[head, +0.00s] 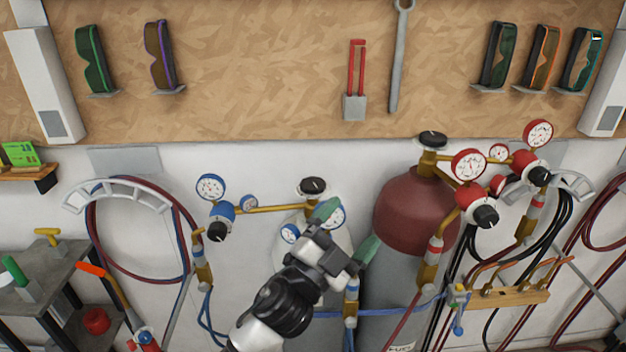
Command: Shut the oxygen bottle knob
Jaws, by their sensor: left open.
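The oxygen bottle (342,237), pale and fitted with blue regulators, stands against the wall at the middle and is largely hidden behind my left arm and gripper. Its black round knob (313,187) sits on top of the brass valve. Blue gauges (210,187) stand to the left of the knob, and others are just below and right of it. My left gripper (353,222) comes up from the lower left, its green-tipped fingers spread apart and empty. It is below and right of the knob in the picture; I see no grip on the knob. My right gripper is not in view.
A dark red-topped cylinder (416,212) with its own black knob (432,140) and red gauges (469,165) stands close on the right. Hoses hang on both sides. A dark shelf (45,270) with tools is at lower left. A wooden board (255,60) holds goggles above.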

